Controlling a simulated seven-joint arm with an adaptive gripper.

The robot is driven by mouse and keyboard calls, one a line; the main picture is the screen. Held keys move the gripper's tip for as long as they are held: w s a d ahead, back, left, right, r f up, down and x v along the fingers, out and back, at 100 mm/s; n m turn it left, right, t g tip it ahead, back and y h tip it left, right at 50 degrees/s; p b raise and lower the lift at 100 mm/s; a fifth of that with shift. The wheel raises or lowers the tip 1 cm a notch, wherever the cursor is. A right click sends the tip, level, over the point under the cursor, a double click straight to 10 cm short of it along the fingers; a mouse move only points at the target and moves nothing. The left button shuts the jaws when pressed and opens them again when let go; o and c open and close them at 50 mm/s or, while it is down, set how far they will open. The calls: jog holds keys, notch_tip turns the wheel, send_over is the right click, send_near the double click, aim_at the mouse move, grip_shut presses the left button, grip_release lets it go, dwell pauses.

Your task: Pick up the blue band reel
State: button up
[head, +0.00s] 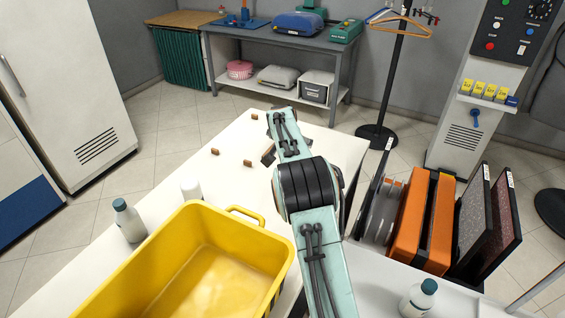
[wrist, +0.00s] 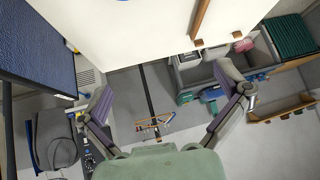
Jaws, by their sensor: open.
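No blue band reel shows clearly in the head view; my arm hides part of the white table (head: 245,145). In the wrist view, a small blue sliver (wrist: 123,1) shows at the top edge, on the white tabletop (wrist: 130,35). Too little of it shows to tell whether it is the reel. My gripper (wrist: 165,103) is open in the wrist view, with its two fingers wide apart and nothing between them. It is apart from the blue sliver. In the head view my gripper cannot be made out clearly behind my arm.
Brown pegs (head: 215,152) stand on the table. Orange and dark panels (head: 408,222) stand at right.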

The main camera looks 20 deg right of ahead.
jog(key=f, duration=0.3)
jog(key=f+g, duration=0.1)
jog(key=f, duration=0.3)
jog(key=s+f+g, duration=0.1)
jog(key=f, duration=0.2)
jog(key=shift+s+d+f, duration=0.1)
jog(key=shift+d+f, duration=0.1)
jog(key=shift+d, duration=0.2)
jog(key=x, duration=0.4)
jog(key=shift+f, duration=0.35)
jog(key=shift+x, duration=0.9)
jog(key=shift+r, duration=0.1)
jog(key=c, duration=1.2)
